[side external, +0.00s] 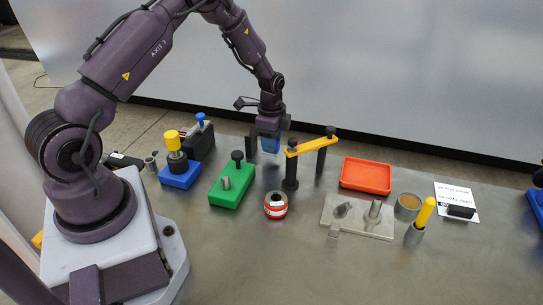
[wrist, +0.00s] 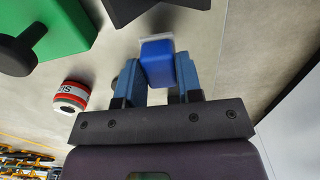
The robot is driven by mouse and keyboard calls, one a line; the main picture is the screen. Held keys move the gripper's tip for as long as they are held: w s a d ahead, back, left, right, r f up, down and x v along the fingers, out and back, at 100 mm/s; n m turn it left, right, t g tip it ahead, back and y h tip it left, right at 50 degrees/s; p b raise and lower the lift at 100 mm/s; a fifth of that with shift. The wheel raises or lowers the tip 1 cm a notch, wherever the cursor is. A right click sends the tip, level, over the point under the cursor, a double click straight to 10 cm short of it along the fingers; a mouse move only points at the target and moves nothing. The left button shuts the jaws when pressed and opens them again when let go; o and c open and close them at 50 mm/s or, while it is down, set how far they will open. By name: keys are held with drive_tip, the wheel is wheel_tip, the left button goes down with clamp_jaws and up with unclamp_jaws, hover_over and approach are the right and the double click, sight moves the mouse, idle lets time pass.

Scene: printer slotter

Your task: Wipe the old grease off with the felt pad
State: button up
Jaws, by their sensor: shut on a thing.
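My gripper (side external: 269,133) is above the back of the table, between the green block and the yellow bar. In the wrist view my gripper (wrist: 158,65) is shut on a bright blue block with a pale layer along its far edge, which looks like the felt pad (wrist: 157,62). The blue felt pad (side external: 270,145) also shows under the fingers in the side view. I cannot tell whether it touches anything.
A green block (side external: 231,190), a blue block with a yellow knob (side external: 180,175) and a red-white ring (side external: 276,205) stand left of centre. A yellow bar on dark posts (side external: 310,146), an orange tray (side external: 366,175), a brown-filled cup (side external: 408,204) and a yellow-handled tool (side external: 425,212) stand right. The front table is clear.

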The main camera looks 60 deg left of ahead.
drive_tip(key=shift+r, duration=2.15)
